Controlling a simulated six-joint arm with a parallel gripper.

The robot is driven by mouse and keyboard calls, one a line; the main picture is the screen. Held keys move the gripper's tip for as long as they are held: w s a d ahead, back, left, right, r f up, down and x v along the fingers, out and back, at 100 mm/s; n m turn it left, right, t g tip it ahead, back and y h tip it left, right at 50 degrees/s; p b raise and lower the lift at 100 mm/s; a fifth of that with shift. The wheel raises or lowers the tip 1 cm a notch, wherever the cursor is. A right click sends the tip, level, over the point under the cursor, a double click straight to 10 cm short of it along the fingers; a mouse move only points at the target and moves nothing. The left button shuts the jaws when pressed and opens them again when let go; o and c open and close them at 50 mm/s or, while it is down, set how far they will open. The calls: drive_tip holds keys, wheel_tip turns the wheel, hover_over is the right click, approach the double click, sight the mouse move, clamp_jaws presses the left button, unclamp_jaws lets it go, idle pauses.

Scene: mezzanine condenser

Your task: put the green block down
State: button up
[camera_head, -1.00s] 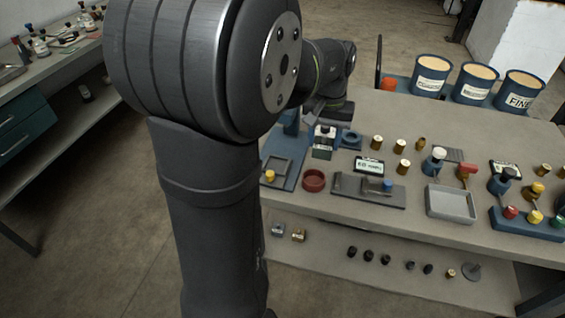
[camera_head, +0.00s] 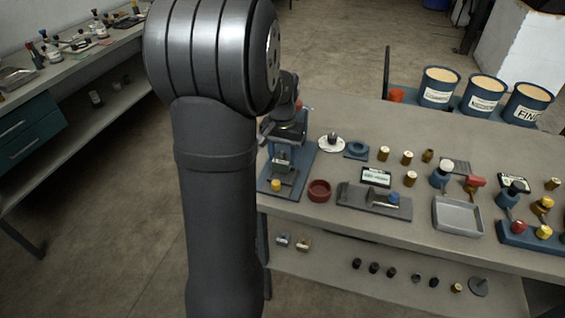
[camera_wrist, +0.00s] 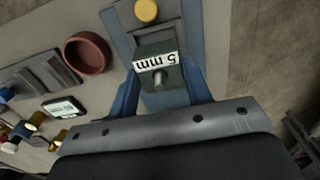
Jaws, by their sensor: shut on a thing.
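The green block (camera_wrist: 157,62) shows in the wrist view with a white "5 mm" label and a grey pin on its near face. My gripper (camera_wrist: 163,85) has a blue finger on each side of it and is shut on it. Block and gripper are over a blue base plate (camera_wrist: 112,22) that carries a grey slotted part and a yellow knob (camera_wrist: 146,11). In the head view my gripper (camera_head: 284,158) is above this blue plate (camera_head: 301,170) at the table's left end. The block is hard to make out there. I cannot tell whether it touches the plate.
A red round dish (camera_head: 319,191) stands right of the plate. A grey fixture (camera_head: 373,203) and a grey tray (camera_head: 458,216) lie further right. The table's edge is close.

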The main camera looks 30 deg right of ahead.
sight(283, 157)
drive_tip(key=shift+f, duration=1.6)
drive_tip(key=shift+f, duration=0.2)
drive_tip(key=o, duration=1.1)
drive_tip(key=shift+r, duration=0.1)
wheel_tip(283, 157, up, 12)
drive_tip(key=shift+r, duration=0.1)
